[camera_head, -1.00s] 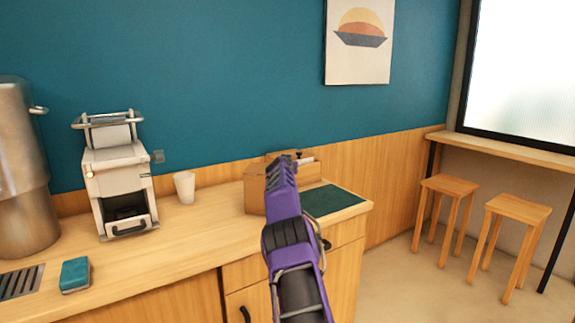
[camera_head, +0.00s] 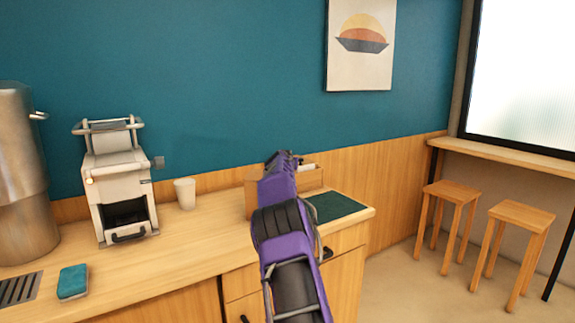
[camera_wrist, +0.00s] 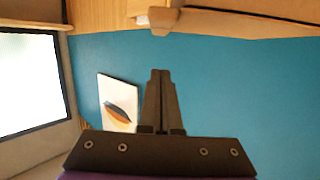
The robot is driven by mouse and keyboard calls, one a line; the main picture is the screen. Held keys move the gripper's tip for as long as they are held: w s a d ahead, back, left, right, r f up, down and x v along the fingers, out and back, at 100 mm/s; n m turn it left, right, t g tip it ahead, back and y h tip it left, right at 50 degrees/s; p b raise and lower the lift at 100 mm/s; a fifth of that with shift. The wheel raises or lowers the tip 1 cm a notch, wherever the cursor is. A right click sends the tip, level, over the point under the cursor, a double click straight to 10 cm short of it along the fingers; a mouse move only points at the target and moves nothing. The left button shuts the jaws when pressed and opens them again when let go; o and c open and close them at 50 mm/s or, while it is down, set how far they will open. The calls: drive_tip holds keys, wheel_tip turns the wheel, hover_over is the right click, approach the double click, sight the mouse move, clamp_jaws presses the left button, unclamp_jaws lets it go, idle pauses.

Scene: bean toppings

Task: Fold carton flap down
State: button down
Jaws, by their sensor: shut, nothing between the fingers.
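The cardboard carton (camera_head: 312,180) stands on the right part of the wooden counter, against the wall. My purple arm covers much of it in the head view, so the state of its flaps is hard to tell there. My gripper (camera_head: 283,157) is at the carton's upper edge in that view; whether it touches cannot be told. In the wrist view, the two dark fingers of my gripper (camera_wrist: 160,75) are together and empty. Tan cardboard (camera_wrist: 240,24) shows at the top of that tilted, upside-down view, beyond the fingertips and apart from them in the picture.
A dark green mat (camera_head: 336,206) lies right of the carton. A white cup (camera_head: 185,193), a white machine (camera_head: 118,180), a teal sponge (camera_head: 73,281) and a metal urn (camera_head: 22,180) stand to the left. Two wooden stools (camera_head: 450,193) are at the right.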

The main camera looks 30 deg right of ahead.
drive_tip(key=v, duration=0.8)
drive_tip(key=shift+s+b, duration=0.4)
drive_tip(key=shift+s, duration=0.05)
drive_tip(key=shift+a+r, duration=0.15)
